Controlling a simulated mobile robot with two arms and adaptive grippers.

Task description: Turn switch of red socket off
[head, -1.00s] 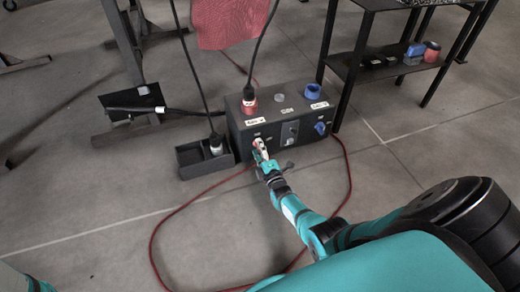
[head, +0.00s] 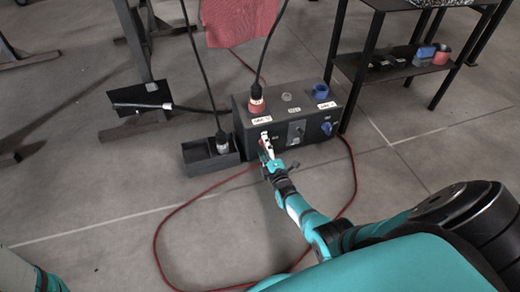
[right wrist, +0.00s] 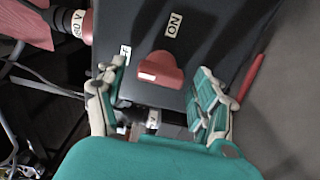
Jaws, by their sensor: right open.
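The dark switch box (head: 290,150) stands on the floor with sockets on top and switches on its front face. The red socket (head: 256,103) at its left end has a plug and black cable in it. My right gripper (head: 266,148) is at the front face below this socket and hides its switch in the head view. In the right wrist view the red switch knob (right wrist: 160,70) lies between the open fingers, with a visible gap on each side. An ON label (right wrist: 174,24) is above the knob. My left gripper is out of view.
A blue socket (head: 320,92) and blue switch (head: 326,128) are at the box's right end. A black tray (head: 200,166) holding a plug is left of the box. A red cable (head: 157,250) loops over the floor. A black shelf table (head: 400,68) stands behind right.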

